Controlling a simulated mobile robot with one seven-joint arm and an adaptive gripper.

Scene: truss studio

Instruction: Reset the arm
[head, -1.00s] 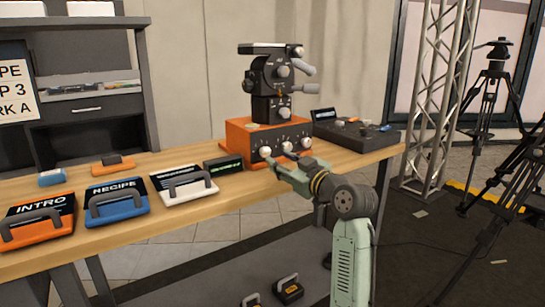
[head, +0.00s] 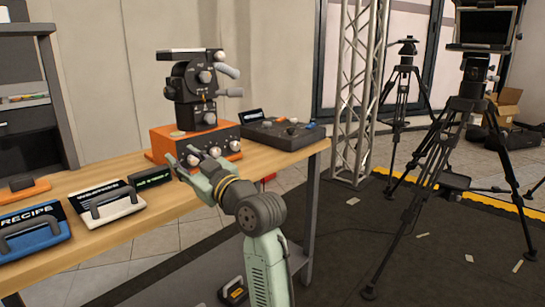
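My arm reaches up from the lower middle of the head view, and my gripper (head: 187,164) is at the front edge of the wooden table. It is in front of the orange box with knobs (head: 205,142). Its fingers look spread apart, with nothing seen between them. The fingertips overlap the box's front in the picture; I cannot tell whether they touch it.
A dark camera head (head: 195,85) stands on the orange box. A black control panel (head: 280,132) is to its right. White (head: 110,206) and blue (head: 38,236) handled cases lie at left on the table (head: 150,168). A truss (head: 360,90) and tripods (head: 465,110) stand right.

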